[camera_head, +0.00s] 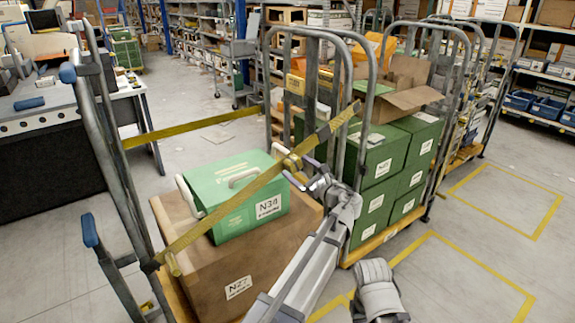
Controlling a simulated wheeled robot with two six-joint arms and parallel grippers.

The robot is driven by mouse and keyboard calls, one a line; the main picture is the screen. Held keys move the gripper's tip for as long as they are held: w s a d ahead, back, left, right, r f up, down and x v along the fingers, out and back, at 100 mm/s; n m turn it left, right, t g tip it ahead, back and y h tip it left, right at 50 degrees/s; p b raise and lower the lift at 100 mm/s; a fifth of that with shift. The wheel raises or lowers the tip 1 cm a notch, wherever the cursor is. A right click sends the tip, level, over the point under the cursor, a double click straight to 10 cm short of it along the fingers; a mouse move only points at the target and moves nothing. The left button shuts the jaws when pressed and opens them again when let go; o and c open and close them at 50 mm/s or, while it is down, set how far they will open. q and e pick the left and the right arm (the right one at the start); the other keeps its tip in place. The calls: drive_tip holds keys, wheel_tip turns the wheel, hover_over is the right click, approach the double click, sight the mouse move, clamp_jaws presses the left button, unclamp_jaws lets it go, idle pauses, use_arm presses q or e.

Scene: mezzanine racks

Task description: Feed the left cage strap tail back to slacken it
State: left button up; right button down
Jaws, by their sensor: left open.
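The left cage (112,160) is a grey tube roll cage with blue grips. A yellow strap (225,208) runs diagonally across its front, from the lower left post up to the right post. A pale yellow buckle-like piece (285,154) sits on the strap near its middle right.
A green case (232,178) marked N34 stands on a brown box (215,270) marked N27 behind the strap. A second yellow strap (195,131) crosses the cage's back. A cage of green boxes (385,155) stands close right. Floor is clear further right.

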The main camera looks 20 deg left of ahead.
use_arm(q)
drive_tip(key=shift+w+a, duration=0.4)
drive_tip(key=shift+a, duration=0.15)
drive_tip(key=shift+d, duration=0.1)
clamp_jaws()
idle(0.5)
